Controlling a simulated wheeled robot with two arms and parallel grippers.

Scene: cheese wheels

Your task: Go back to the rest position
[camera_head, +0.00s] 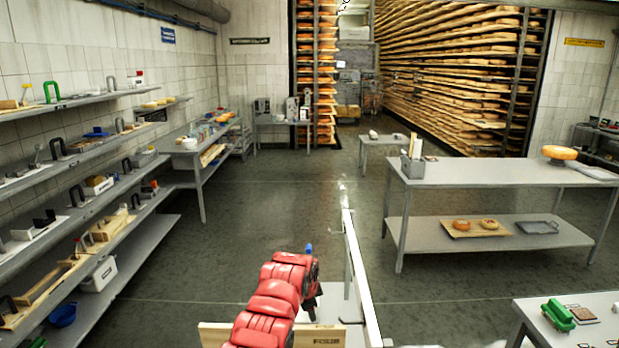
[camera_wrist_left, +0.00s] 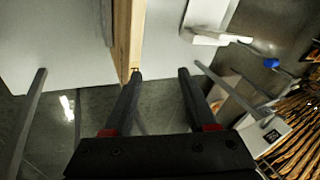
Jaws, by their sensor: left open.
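One red arm of mine enters from the bottom of the head view, with the dark end of my left gripper (camera_head: 313,303) partly hidden behind its red links. In the left wrist view the two dark fingers of the left gripper (camera_wrist_left: 159,72) stand apart, with nothing held between them. A wooden board (camera_wrist_left: 128,35) lies just beyond the tip of the left-hand finger; I cannot tell whether they touch. Wood with dark lettering (camera_head: 320,336) also shows beside the arm in the head view. My right gripper is in neither view.
A pale narrow-edged surface (camera_head: 355,265) stands close right of my arm. Loaded shelves (camera_head: 140,240) line the left wall. A grey table (camera_head: 480,176) with a cheese wheel (camera_head: 559,153) stands right; another table corner (camera_head: 530,318) is nearer. Open floor (camera_head: 285,205) lies ahead.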

